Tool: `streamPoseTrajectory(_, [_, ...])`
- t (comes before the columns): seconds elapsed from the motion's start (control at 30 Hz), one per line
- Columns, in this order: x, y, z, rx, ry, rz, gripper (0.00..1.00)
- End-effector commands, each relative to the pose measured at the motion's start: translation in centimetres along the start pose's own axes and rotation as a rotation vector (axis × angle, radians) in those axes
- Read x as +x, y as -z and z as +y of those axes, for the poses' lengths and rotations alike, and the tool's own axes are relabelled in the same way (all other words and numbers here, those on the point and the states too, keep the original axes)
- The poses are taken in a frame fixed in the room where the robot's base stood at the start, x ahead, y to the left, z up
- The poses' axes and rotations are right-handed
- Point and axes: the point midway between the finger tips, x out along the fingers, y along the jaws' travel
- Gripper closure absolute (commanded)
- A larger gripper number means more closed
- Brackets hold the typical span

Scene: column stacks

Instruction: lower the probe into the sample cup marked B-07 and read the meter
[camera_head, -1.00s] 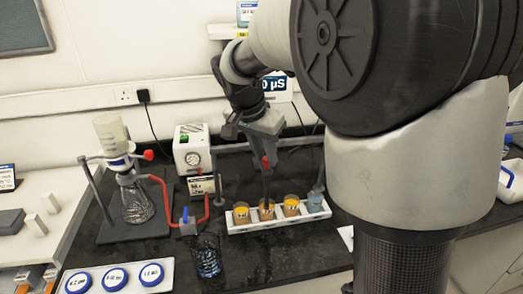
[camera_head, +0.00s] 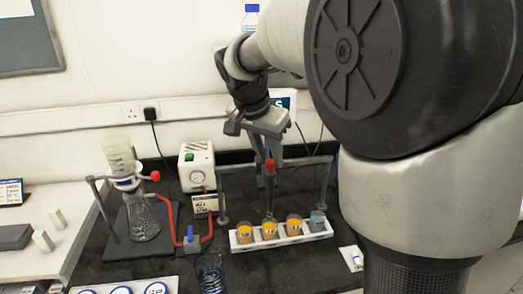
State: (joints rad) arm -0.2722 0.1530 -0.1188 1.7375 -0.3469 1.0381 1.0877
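A white rack (camera_head: 281,240) on the dark bench holds a row of small cups: orange ones at left (camera_head: 245,235), middle (camera_head: 269,231) and right (camera_head: 294,228), and a blue-grey one (camera_head: 318,223) at the right end. Their labels are too small to read, so I cannot tell which is B-07. My gripper (camera_head: 269,155) points down above the middle orange cup. A thin dark probe (camera_head: 269,193) with a red part hangs below it, over that cup. Whether the fingers grip it is unclear. The meter (camera_head: 287,101) behind is mostly hidden by my gripper; its reading is not legible.
A grey bar frame (camera_head: 325,185) spans above the rack. Blue-lidded dishes (camera_head: 120,290) lie front left. My arm blocks the right side.

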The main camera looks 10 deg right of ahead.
Motion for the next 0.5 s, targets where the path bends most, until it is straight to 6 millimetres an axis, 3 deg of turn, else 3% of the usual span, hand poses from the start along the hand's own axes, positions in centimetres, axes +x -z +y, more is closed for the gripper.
streamPoseTrajectory(0.13, [-0.4, 0.0, 0.0, 0.000, 0.000, 0.000, 0.71])
streamPoseTrajectory(0.27, [-2.2, 0.0, -0.1, 0.000, 0.002, 0.000, 0.71])
streamPoseTrajectory(0.5, [-7.9, 0.1, -0.1, 0.000, 0.005, 0.002, 0.71])
